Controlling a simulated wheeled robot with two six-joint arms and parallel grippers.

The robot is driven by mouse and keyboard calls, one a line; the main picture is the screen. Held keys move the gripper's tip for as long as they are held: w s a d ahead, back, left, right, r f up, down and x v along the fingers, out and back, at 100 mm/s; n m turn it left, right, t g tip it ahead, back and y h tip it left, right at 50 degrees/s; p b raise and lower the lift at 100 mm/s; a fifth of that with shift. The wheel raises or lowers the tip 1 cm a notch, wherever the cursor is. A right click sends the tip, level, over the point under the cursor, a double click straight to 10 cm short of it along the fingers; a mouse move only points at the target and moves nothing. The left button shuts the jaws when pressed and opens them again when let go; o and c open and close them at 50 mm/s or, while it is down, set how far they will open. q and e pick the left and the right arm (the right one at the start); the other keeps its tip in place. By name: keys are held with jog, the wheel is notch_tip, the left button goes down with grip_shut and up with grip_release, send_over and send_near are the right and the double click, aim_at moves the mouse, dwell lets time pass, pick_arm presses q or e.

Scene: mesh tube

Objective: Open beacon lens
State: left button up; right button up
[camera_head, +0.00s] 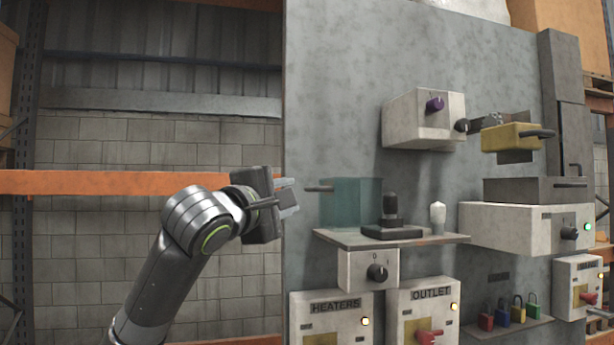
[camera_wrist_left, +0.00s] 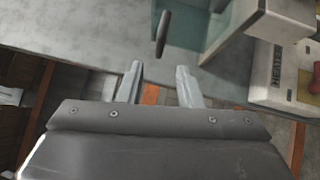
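The beacon lens looks to be the teal, see-through box (camera_head: 352,204) on the shelf of the grey panel. A thin dark handle (camera_head: 319,189) sticks out from its left side. My left gripper (camera_head: 288,198) is open and empty, just left of the handle and apart from it. In the left wrist view the handle (camera_wrist_left: 163,34) lies ahead of the open fingers (camera_wrist_left: 160,88), roughly in line with the gap. The teal lens (camera_wrist_left: 200,22) shows there at the top. My right gripper is in neither view.
A dark block (camera_head: 391,225) and a small white bulb (camera_head: 438,217) stand on the shelf (camera_head: 345,238) right of the lens. A knob box (camera_head: 368,269) sits below. HEATERS (camera_head: 330,318) and OUTLET (camera_head: 430,310) boxes are lower. Left of the panel is free room before an orange beam (camera_head: 90,183).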

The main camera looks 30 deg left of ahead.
aim_at(309, 190)
pick_arm(q)
jog(key=w+p, duration=0.1)
jog(key=w, duration=0.1)
jog(key=w+p, duration=0.1)
jog(key=w, duration=0.1)
jog(key=w+r+p, duration=0.1)
jog(key=w, duration=0.2)
jog(key=shift+a+r+p, duration=0.1)
jog(key=shift+a+p, duration=0.2)
jog(key=shift+w, duration=0.5)
jog(key=shift+c, duration=0.4)
grip_shut()
